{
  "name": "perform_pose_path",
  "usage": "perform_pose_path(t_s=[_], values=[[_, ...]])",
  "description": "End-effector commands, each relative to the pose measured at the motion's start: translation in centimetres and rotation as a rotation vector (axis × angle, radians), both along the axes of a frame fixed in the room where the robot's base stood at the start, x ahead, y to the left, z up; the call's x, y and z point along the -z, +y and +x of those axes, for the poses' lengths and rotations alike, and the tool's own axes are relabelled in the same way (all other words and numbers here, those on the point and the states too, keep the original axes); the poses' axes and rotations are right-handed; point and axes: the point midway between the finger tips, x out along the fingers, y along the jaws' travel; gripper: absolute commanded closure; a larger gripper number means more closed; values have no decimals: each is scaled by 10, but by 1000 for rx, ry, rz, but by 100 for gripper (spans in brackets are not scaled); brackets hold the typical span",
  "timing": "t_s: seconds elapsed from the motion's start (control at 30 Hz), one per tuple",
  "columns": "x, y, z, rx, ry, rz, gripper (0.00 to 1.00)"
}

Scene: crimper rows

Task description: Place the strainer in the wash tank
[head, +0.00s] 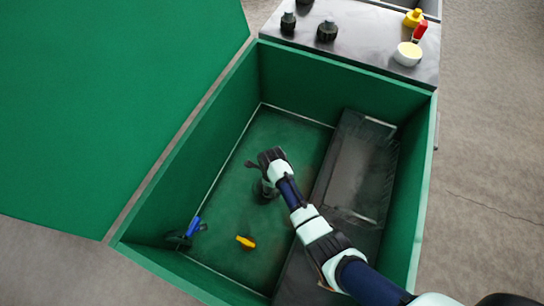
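The wash tank (340,72) appears to be the open green box in the head view. My arm reaches into it from the lower right. My gripper (257,176) is inside the tank, over the left part of its floor. A dark, rounded item (264,191) shows just below my gripper; it may be the strainer, but it is too small and dark to be sure. I cannot tell whether my gripper touches or holds it, nor whether its fingers are open or shut.
A blue-handled item (193,227) lies at the tank's left wall and a yellow item (245,242) on its floor. A clear-topped tray or panel (362,165) lies along the right. The green lid (110,90) stands open.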

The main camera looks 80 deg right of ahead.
Motion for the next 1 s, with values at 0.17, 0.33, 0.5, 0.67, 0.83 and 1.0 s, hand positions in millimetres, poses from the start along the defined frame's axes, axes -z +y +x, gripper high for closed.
perform_pose_path(t_s=[0.17,0.33,0.5,0.67,0.83,1.0], values=[[0,0,0,0,0,0,1],[0,0,0,0,0,0,1],[-9,0,0,0,-2,-1,1],[-46,0,0,0,-2,-2,1],[-90,0,0,0,-2,-1,1],[-117,0,0,0,-1,-1,1]])
